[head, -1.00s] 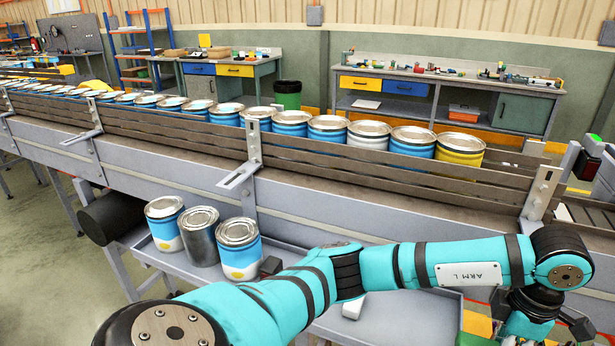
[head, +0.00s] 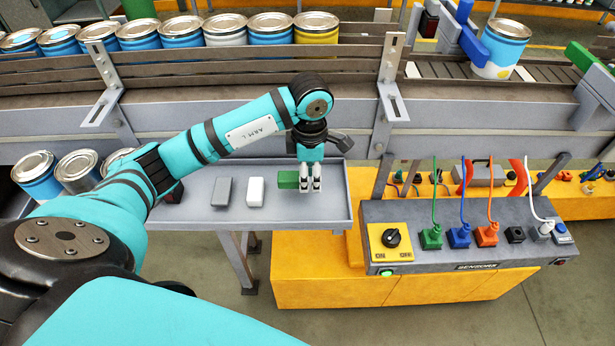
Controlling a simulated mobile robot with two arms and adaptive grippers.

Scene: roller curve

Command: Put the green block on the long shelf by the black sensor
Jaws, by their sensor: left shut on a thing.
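The green block (head: 288,179) is at the right end of a long grey shelf (head: 235,221) below the conveyor. My left gripper (head: 312,187) points down over this end and is shut on the green block, whose left part shows beside the fingers. I cannot tell whether the block still touches the shelf. A dark device (head: 429,20) stands by the conveyor at the top; I cannot tell if it is the black sensor. My right gripper is not in view.
A dark grey block (head: 222,191) and a white block (head: 255,191) lie left of the green one. Cans (head: 76,171) stand farther left. A panel (head: 470,215) with coloured plugs and cables is at the right. The conveyor rail (head: 240,68) runs behind.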

